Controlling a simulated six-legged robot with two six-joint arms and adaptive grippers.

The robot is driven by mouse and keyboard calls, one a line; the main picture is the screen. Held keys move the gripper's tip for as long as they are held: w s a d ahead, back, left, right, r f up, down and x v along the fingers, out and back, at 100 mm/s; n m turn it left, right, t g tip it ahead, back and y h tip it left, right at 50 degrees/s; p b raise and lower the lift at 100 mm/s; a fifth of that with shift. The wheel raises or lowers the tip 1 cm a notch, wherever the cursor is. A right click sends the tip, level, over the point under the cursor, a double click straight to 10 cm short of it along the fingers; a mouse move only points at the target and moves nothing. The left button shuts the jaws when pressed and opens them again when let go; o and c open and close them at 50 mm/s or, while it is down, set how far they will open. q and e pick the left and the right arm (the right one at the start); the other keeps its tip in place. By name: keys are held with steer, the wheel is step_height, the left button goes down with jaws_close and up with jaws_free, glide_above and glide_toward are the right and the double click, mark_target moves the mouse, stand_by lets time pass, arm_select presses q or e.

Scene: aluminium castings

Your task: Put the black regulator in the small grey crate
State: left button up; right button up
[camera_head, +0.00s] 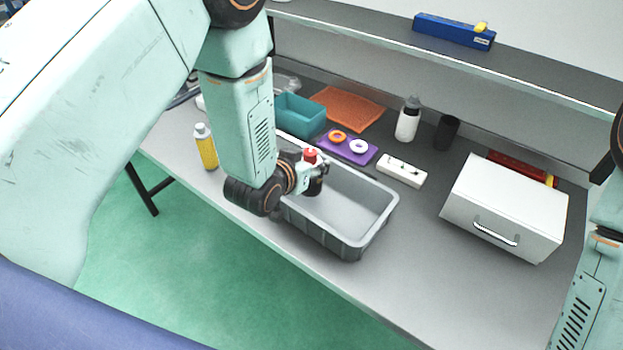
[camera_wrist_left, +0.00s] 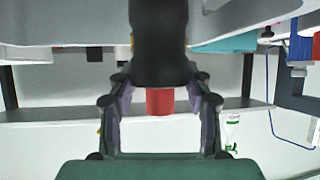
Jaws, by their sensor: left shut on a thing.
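The black regulator (camera_head: 314,187) has a red top and hangs upright in my left gripper (camera_head: 312,171), over the left end of the small grey crate (camera_head: 345,242). My left gripper is shut on it near the red part. In the left wrist view the regulator's black body (camera_wrist_left: 158,45) and red part show between the two fingers (camera_wrist_left: 160,110). The crate is open and its visible floor is bare. My left arm hides the crate's left end. I cannot tell how high the regulator is above the crate floor. My right gripper is out of view.
A yellow bottle (camera_head: 205,148) stands left of my arm. Behind the crate are a teal bin (camera_head: 305,120), a purple tray (camera_head: 360,156) with rings and a white socket strip (camera_head: 402,171). A white box (camera_head: 508,205) stands at right. The table between crate and box is clear.

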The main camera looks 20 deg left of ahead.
arm_select(q)
steer(key=f, duration=0.2)
steer(key=shift+s+d+f, duration=0.2)
steer(key=shift+d+f, duration=0.2)
steer(key=shift+a+f, duration=0.15)
steer(key=shift+f, duration=0.45)
steer(key=shift+w+a+f, duration=0.1)
steer(key=shift+w+a, duration=0.1)
steer(key=shift+s+d+f, duration=0.1)
steer(key=shift+d+f, duration=0.05)
steer(key=shift+d, duration=0.1)
steer(key=o, duration=1)
steer(key=shift+s, duration=0.1)
steer(key=o, duration=0.4)
steer(key=shift+a+f, duration=0.1)
steer(key=shift+a, duration=0.1)
steer(key=shift+d, duration=0.15)
